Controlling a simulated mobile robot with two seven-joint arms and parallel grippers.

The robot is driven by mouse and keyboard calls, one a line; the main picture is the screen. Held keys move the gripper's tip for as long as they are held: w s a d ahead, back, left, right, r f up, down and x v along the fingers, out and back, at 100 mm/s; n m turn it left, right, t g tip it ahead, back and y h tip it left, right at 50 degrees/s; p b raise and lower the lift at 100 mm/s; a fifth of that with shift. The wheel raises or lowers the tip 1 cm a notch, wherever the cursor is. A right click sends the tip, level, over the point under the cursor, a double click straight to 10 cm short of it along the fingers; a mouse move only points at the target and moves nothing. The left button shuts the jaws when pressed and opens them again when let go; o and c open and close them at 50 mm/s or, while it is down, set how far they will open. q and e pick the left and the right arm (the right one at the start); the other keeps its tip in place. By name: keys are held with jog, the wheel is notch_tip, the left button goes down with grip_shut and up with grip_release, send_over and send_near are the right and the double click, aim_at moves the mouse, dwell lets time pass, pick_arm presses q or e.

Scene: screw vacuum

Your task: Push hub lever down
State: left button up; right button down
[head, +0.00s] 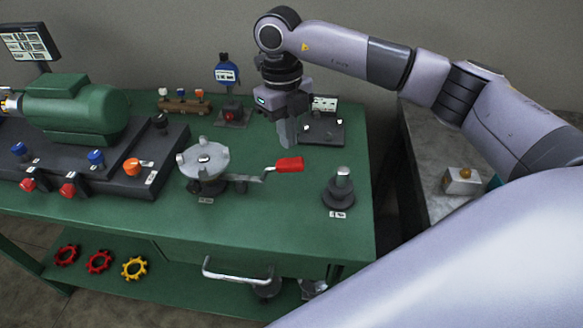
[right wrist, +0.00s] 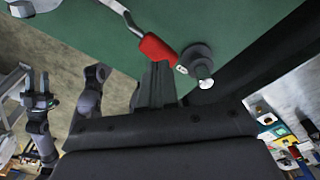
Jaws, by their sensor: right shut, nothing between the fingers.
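The hub (head: 203,163) is a grey round fitting with knobs around its rim, standing on the green workbench (head: 262,222). Its lever is a thin metal arm that runs right and ends in a red handle (head: 290,164). My right gripper (head: 287,142) is shut and empty, pointing down just behind the red handle in the head view. In the right wrist view the shut fingers (right wrist: 158,72) reach up to the red handle (right wrist: 157,48). I cannot tell whether they touch it.
A dark post with a metal top (head: 341,187) stands right of the handle. A green motor (head: 74,108) on a dark base fills the left of the bench. A blue gauge (head: 227,72) and a small dark block (head: 321,130) stand behind. The front of the bench is clear.

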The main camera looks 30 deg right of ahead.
aim_at(287, 158)
jog(key=f, duration=0.1)
jog(key=f+b, duration=0.1)
jog(key=f, duration=0.1)
jog(key=f+b, duration=0.1)
jog(key=shift+s+f, duration=0.15)
jog(key=shift+s, duration=0.1)
notch_tip(287, 158, down, 4)
jog(key=b, duration=0.3)
jog(key=shift+w+r, duration=0.1)
jog(key=shift+r, duration=0.15)
jog(key=shift+w+r, duration=0.15)
jog(key=shift+w, duration=0.1)
jog(key=shift+w+a+r, duration=0.1)
jog(key=shift+w+r, duration=0.1)
jog(key=shift+w, duration=0.4)
jog(key=shift+w+a+r, duration=0.1)
jog(key=shift+w+r, duration=0.05)
jog(key=shift+w, duration=0.45)
